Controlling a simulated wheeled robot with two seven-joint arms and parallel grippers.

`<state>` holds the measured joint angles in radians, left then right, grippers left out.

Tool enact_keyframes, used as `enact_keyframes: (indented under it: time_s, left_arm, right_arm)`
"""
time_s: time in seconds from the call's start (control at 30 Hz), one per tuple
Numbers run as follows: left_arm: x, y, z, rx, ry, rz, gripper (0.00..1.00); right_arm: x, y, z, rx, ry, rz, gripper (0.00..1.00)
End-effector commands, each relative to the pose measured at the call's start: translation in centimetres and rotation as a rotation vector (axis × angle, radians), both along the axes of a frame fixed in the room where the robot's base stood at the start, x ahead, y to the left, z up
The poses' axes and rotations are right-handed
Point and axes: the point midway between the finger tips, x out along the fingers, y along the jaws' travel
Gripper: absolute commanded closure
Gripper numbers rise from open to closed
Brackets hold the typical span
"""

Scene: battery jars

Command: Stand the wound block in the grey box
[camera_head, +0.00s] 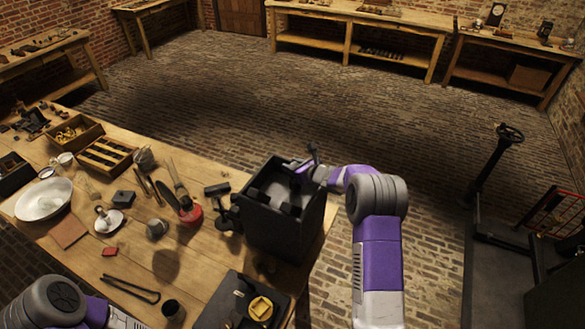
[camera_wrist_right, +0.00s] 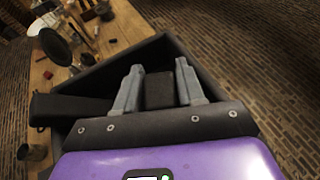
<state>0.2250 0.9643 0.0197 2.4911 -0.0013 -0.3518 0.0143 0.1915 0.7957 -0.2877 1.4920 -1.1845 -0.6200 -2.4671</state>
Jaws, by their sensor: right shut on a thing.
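The grey box (camera_head: 272,232) is a dark, open-topped box at the right edge of the workbench, with dark shapes inside it. My right gripper (camera_head: 300,167) is at the box's far right rim in the head view. In the right wrist view, its two grey fingers are shut on a dark block (camera_wrist_right: 159,90), which I take to be the wound block. The block is over or within the box's opening, with the box walls (camera_wrist_right: 95,75) around it. Its lower end and any winding are hidden. My left arm shows at the lower left, its fingers out of frame.
The workbench (camera_head: 205,265) holds a white basin (camera_head: 44,198), a compartmented wooden tray (camera_head: 107,155), a red-based brush (camera_head: 190,212) and a black plate with a yellow piece (camera_head: 261,308). Dark clamp-like tools (camera_head: 222,205) stand close left of the box. Brick floor lies beyond.

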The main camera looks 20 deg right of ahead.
Motion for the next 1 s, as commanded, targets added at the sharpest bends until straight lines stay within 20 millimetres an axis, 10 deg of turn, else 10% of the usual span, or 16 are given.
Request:
enact_keyframes:
  time_s: [0.47, 0.5, 0.63, 1.0]
  left_arm:
    - [0.03, -0.01, -0.32, 0.000, -0.001, 0.000, 1.00]
    - [0.02, -0.01, -0.18, 0.000, 0.000, 0.000, 1.00]
    - [0.03, 0.00, -0.14, 0.000, -0.001, 0.000, 1.00]
    - [0.02, 0.00, 0.26, 0.000, 0.000, 0.000, 1.00]
  right_arm:
    - [0.06, -0.01, -1.12, -0.001, -0.005, 0.000, 1.00]
    - [0.01, -0.03, -1.13, -0.001, -0.002, -0.001, 0.55]
    - [0.01, -0.03, -1.08, -0.001, -0.002, -0.001, 0.36]
    - [0.01, -0.03, -0.80, 0.000, -0.002, -0.001, 0.36]
